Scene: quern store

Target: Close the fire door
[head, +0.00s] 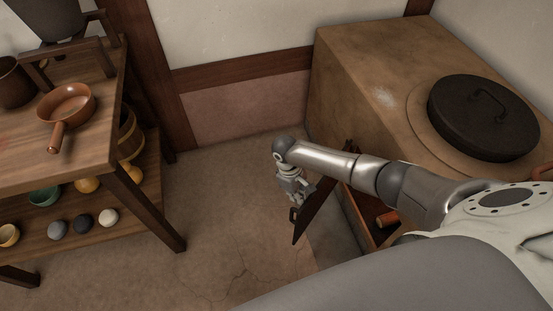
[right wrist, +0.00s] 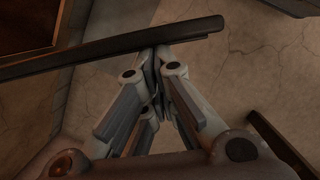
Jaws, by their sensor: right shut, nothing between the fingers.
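The fire door (head: 318,211) is a dark panel standing open, swung out from the front of the clay stove (head: 350,62). In the right wrist view the door (right wrist: 110,46) shows edge-on as a dark bar. My right gripper (head: 297,200) is shut and empty, on the left side of the door. In the wrist view its fingertips (right wrist: 155,62) meet at the bar's lower edge; whether they touch it I cannot tell. My arm hides part of the stove front. My left gripper is not in view.
A black lid (head: 482,118) sits on the stove top. An orange-brown piece (head: 387,218) shows in the opening behind the door. A wooden table (head: 88,152) with a pan (head: 67,104) and a lower shelf of bowls stands at left. The floor (head: 215,215) between is clear.

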